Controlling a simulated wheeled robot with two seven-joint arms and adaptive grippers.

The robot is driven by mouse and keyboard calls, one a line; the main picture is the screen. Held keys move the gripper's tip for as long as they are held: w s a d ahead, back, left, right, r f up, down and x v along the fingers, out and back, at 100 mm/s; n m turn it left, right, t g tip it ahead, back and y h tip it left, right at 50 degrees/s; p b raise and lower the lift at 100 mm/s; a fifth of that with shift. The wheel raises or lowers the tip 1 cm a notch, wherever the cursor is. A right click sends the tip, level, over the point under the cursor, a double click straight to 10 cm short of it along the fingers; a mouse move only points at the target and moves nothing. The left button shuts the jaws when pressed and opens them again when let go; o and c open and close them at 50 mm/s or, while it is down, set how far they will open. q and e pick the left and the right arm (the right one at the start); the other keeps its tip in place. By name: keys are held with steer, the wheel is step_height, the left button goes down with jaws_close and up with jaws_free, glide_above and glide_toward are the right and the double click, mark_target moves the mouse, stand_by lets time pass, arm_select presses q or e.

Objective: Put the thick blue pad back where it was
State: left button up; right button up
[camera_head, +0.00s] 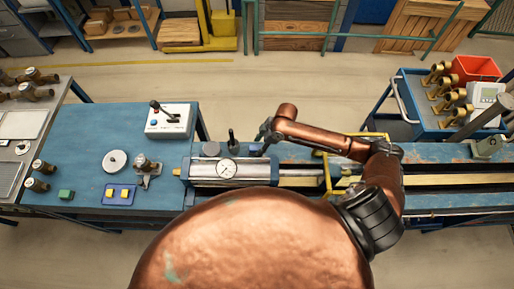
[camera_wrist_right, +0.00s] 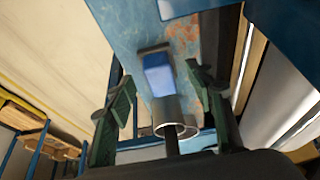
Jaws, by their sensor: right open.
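My right gripper (camera_head: 264,140) reaches left over the back edge of the bench, beside the gauge cylinder (camera_head: 228,170). In the right wrist view its two dark green fingers (camera_wrist_right: 163,105) are spread apart with nothing held between them. A blue block (camera_wrist_right: 158,76) shows beyond and between the fingers, with a short metal tube (camera_wrist_right: 174,115) nearer the camera. A small blue patch (camera_head: 255,149) shows near the gripper in the head view. I cannot tell for certain whether either is the thick blue pad. My left gripper is out of view.
A black upright knob (camera_head: 232,143) and a grey round cap (camera_head: 211,149) stand close left of the gripper. A yellow frame (camera_head: 328,176) stands over the rail to the right. A white switch box (camera_head: 170,121) stands on the blue table (camera_head: 95,145). A cart (camera_head: 405,98) stands at right.

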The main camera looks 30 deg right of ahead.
steer(key=v, duration=0.9)
steer(key=shift+r+b, duration=0.35)
steer(key=shift+b, duration=0.05)
